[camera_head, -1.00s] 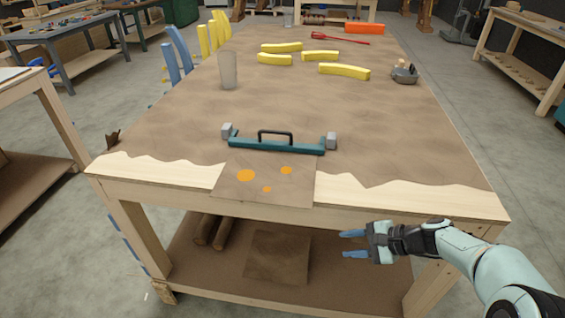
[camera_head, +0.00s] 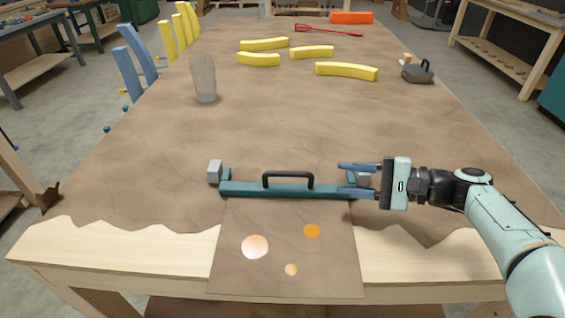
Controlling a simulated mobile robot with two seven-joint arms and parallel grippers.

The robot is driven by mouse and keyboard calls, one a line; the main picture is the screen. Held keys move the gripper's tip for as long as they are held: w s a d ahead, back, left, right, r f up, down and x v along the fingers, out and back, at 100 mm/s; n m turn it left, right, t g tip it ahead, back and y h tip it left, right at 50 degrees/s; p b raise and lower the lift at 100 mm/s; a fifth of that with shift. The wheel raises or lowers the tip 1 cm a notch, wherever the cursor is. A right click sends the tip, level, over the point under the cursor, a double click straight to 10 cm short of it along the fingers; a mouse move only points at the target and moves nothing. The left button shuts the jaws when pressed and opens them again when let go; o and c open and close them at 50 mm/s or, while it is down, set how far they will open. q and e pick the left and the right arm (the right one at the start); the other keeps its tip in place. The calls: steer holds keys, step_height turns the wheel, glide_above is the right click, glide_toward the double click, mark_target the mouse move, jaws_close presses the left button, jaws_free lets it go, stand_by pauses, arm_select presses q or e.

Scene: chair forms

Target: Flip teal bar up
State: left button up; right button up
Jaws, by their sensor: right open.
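The teal bar (camera_head: 245,189) lies across the near part of the brown-topped table, with a black handle (camera_head: 288,175) standing up at its middle. A grey block sits at its left end (camera_head: 215,172) and another at its right end (camera_head: 363,179). My right gripper (camera_head: 352,179) is open at the bar's right end, its two blue fingers pointing left. One finger is on the far side of the right end and the other overlaps the bar's near side in the picture. I cannot tell whether they touch it. My left gripper is not in view.
A brown sheet with orange spots (camera_head: 335,265) hangs over the table's front edge. A translucent cup (camera_head: 204,79) stands at left. Several yellow curved pieces (camera_head: 346,71), a dark grey pot-like item (camera_head: 417,72) and a red tool (camera_head: 328,30) lie farther back. The table middle is clear.

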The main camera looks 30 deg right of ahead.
mark_target(300, 175)
steer(key=shift+w+a+f, duration=0.15)
steer(key=shift+w+a, duration=0.15)
steer(key=shift+a, duration=0.1)
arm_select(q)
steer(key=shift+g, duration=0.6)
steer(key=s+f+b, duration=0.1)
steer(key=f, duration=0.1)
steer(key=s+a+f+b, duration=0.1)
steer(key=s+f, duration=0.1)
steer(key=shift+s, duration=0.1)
arm_select(e)
steer(key=x, duration=1.1)
steer(key=shift+w+a, duration=0.2)
steer(key=shift+a, duration=0.1)
jaws_close()
